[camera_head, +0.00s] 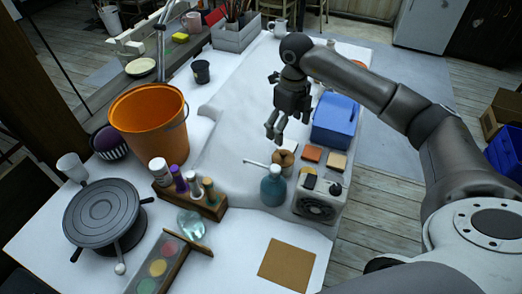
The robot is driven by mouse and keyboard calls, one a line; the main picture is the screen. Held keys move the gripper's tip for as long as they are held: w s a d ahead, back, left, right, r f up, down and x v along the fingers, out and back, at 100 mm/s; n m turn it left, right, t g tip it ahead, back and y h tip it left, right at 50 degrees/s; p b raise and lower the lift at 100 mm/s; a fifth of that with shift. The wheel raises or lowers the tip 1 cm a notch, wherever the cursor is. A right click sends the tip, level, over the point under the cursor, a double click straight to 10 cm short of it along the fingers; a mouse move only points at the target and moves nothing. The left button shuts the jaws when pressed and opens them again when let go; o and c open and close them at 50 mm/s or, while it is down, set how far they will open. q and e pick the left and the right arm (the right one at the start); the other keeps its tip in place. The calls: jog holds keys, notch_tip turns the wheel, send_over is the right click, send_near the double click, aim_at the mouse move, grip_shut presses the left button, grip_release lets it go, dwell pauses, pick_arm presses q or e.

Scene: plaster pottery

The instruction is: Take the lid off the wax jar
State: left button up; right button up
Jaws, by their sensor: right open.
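A small round tan-brown jar (284,160) stands on the white table behind a teal pump bottle; it looks like the wax jar. The bottle hides part of it. A lighter lid-like piece shows at its top, though it is too small to tell how it sits. My right gripper (275,132) hangs fingers down above and slightly left of the jar, apart from it. It is open with nothing between its fingers. My left gripper is out of view.
The teal pump bottle (272,186) and a grey appliance (317,198) stand close in front of the jar. Coloured tiles (312,153) and a blue box (335,121) are to its right. An orange bucket (149,122) stands left. The table's middle is clear.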

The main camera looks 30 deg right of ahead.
aim_at(284, 152)
jog(key=shift+f, duration=0.4)
jog(key=f, duration=0.2)
jog(key=f+p, duration=0.1)
jog(key=shift+s+d+f, duration=0.15)
jog(key=shift+s+f, duration=0.1)
jog(key=shift+f, duration=0.4)
jog(key=shift+w+f, duration=0.1)
jog(key=shift+f, duration=0.2)
jog(key=f+p, duration=0.1)
jog(key=f, duration=0.1)
jog(key=a+f+p, duration=0.1)
jog(key=f, duration=0.1)
jog(key=shift+w+f, duration=0.1)
jog(key=shift+f, duration=0.45)
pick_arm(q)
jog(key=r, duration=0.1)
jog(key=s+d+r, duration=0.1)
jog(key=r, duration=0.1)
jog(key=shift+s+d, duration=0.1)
pick_arm(e)
jog(key=shift+c, duration=0.3)
